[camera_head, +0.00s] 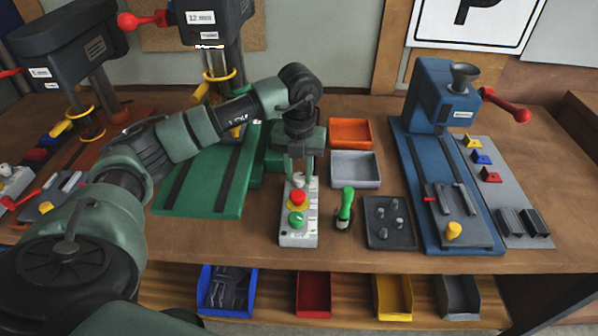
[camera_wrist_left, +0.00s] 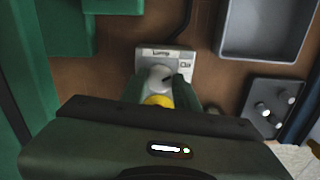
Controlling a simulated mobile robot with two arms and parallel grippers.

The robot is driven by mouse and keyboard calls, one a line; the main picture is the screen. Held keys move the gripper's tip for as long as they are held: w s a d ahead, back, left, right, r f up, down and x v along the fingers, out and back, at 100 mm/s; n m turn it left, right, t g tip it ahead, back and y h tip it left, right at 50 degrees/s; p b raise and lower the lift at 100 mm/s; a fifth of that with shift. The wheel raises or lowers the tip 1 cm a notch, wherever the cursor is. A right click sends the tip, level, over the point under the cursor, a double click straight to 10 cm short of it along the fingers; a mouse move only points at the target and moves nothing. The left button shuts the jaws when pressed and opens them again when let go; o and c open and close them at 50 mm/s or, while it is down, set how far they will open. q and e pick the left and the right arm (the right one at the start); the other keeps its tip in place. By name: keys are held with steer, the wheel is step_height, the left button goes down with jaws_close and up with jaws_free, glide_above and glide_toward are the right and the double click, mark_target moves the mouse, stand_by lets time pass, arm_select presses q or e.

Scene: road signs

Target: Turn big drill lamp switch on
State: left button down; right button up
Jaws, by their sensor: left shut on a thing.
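The control box (camera_head: 298,239) stands on the bench beside the green drill base, with a red button, yellow ring and green button. At its far end is a grey lamp switch knob (camera_wrist_left: 159,77), under a label reading "Lamp", with a smaller label at its right. My left gripper (camera_head: 299,179) points down over that end of the box, its fingers shut on the knob. In the left wrist view the fingers (camera_wrist_left: 160,90) stand on either side of the knob. They partly hide it in the head view. My right gripper is out of view.
The big drill (camera_head: 213,22) stands behind with its green base (camera_head: 215,190). Orange (camera_head: 350,132) and grey (camera_head: 355,169) trays, a green-handled tool (camera_head: 345,205) and a dark peg tray (camera_head: 390,222) lie to the right. A blue machine (camera_head: 440,100) stands further right.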

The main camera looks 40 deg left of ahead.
mark_target(299, 176)
arm_select(q)
steer(key=shift+w, duration=0.1)
steer(key=c, duration=1.3)
jaws_free()
step_height(299, 176, up, 8)
steer(key=shift+f+b, duration=0.1)
steer(key=shift+b, duration=0.7)
